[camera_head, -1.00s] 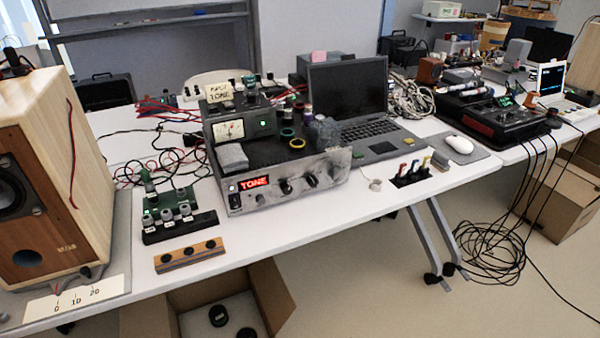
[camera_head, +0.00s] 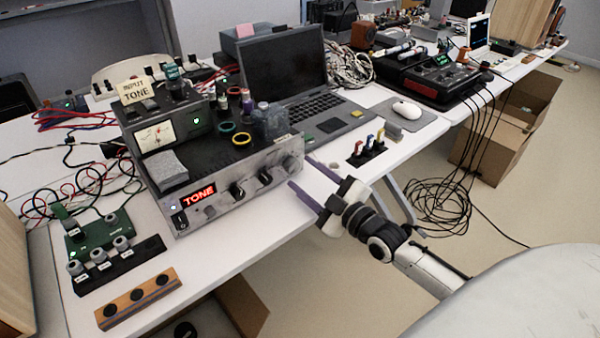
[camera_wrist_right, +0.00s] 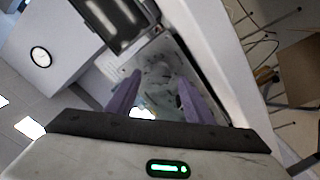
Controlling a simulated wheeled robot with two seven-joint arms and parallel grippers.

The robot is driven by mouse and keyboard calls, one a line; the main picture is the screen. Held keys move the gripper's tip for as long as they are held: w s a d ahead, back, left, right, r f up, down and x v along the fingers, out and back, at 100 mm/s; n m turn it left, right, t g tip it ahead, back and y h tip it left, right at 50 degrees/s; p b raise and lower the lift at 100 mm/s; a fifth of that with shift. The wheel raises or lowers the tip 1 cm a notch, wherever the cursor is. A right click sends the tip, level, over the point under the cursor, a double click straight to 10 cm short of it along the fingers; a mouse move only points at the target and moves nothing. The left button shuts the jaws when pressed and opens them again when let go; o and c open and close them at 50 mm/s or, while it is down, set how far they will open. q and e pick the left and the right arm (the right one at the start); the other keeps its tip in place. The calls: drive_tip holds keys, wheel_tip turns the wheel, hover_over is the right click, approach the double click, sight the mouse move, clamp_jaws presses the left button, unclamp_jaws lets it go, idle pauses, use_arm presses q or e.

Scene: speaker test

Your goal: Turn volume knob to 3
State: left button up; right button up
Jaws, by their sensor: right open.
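A silver amplifier (camera_head: 222,196) stands on the white table, its front facing me, with a red lit display (camera_head: 198,196) reading "TONE". Several dark knobs sit on its front: one left of centre (camera_head: 237,190), one right of it (camera_head: 265,178), one near the right end (camera_head: 288,163). Their labels and pointer marks are too small to read, so I cannot tell which is volume. My right gripper (camera_head: 300,172) is open and empty, its purple fingers pointing at the amplifier's right front; contact cannot be told. Its fingers also show apart in the right wrist view (camera_wrist_right: 157,92). My left gripper is out of view.
A laptop (camera_head: 283,75) stands behind the amplifier. A green circuit board (camera_head: 100,233) and a wooden strip (camera_head: 138,298) lie at the left. Black cables (camera_head: 440,205) coil on the floor.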

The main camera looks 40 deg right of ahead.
sight(292, 165)
drive_tip(key=shift+w, duration=1.1)
drive_tip(key=shift+a, duration=0.1)
drive_tip(key=c, duration=1)
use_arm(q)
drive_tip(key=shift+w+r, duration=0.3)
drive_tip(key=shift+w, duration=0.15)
use_arm(e)
drive_tip(key=shift+c, duration=0.2)
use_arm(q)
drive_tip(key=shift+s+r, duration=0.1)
use_arm(e)
drive_tip(key=shift+m, duration=0.3)
